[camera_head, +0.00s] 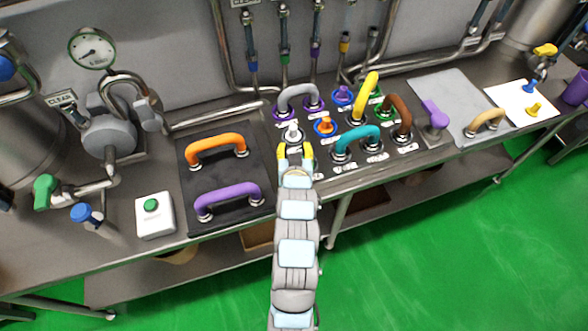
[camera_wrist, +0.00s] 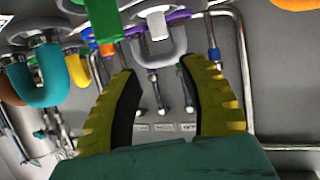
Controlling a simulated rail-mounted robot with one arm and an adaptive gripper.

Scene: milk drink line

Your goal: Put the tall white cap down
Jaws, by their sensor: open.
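The tall white cap (camera_head: 293,134) stands upright at the front-left port of the plate of ports, just beyond my fingertips. It also shows in the wrist view (camera_wrist: 157,24) at the top, between and beyond the yellow fingers. My gripper (camera_head: 295,152) is open, with its yellow fingers apart and nothing between them. In the wrist view my gripper (camera_wrist: 158,68) shows a clear gap between its fingers and the cap. The cap's base is partly hidden in the head view.
A grey bent pipe (camera_head: 298,92) stands behind the cap, and an orange-and-blue cap (camera_head: 325,125) to its right. A teal bent pipe (camera_head: 357,138) is near on the right. A black mat (camera_head: 222,172) with orange and purple pipes lies left.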

